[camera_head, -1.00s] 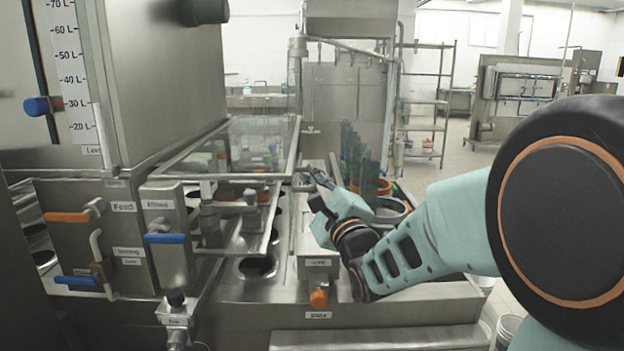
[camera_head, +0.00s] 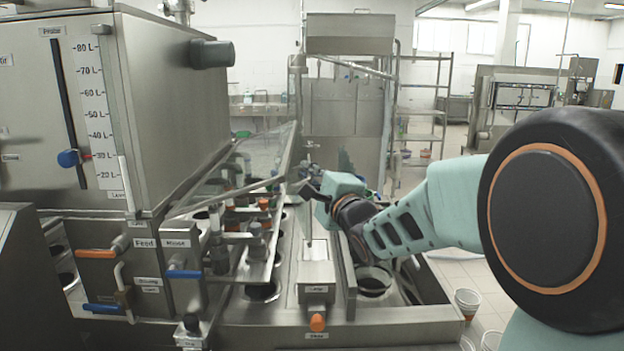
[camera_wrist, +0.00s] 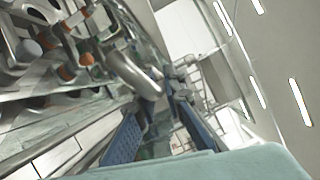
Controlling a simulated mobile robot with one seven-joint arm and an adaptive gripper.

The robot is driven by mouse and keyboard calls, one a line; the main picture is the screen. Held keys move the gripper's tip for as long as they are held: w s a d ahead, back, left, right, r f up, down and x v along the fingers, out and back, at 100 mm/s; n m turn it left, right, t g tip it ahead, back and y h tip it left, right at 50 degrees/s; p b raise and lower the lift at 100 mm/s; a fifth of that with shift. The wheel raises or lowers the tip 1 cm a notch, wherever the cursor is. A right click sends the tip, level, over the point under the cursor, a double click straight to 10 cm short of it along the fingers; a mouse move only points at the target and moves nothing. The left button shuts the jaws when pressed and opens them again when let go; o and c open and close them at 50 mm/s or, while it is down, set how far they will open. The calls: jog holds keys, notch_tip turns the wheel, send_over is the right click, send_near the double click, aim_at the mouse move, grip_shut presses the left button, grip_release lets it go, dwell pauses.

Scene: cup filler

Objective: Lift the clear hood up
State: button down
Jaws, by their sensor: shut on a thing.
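The clear hood (camera_head: 240,160) is a transparent panel in a thin metal frame over the filler's cup holes. In the head view it is tilted, its right edge higher than its left. My gripper (camera_head: 307,172) is at the hood's right edge. In the wrist view my gripper (camera_wrist: 160,103) has its blue fingers shut around a curved metal handle (camera_wrist: 134,75). The exact contact is blurred, and the arm's wrist partly hides the grip in the head view.
The steel tank (camera_head: 165,90) with a litre scale stands to the left. Valves with orange and blue handles (camera_head: 100,308) stick out at the front. Nozzles and cup holes (camera_head: 262,290) lie under the hood. A round container (camera_head: 374,280) sits below my forearm.

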jog(key=a+r+n+g+p, duration=0.2)
jog(key=a+r+n+p, duration=0.4)
jog(key=r, duration=0.8)
jog(key=a+r+n+h, duration=0.1)
jog(key=a+r, duration=0.3)
jog(key=a, duration=0.4)
jog(key=a+r+n+g+h, duration=0.1)
jog(key=a+r+n+h, duration=0.1)
jog(key=a+r, duration=0.3)
jog(key=shift+a+r+n+h+b, duration=0.3)
jog(key=shift+a+n, duration=0.5)
jog(key=shift+a, duration=1.05)
jog(key=shift+s+f, duration=0.1)
jog(key=c, duration=2)
grip_release()
jog(key=shift+f, duration=0.1)
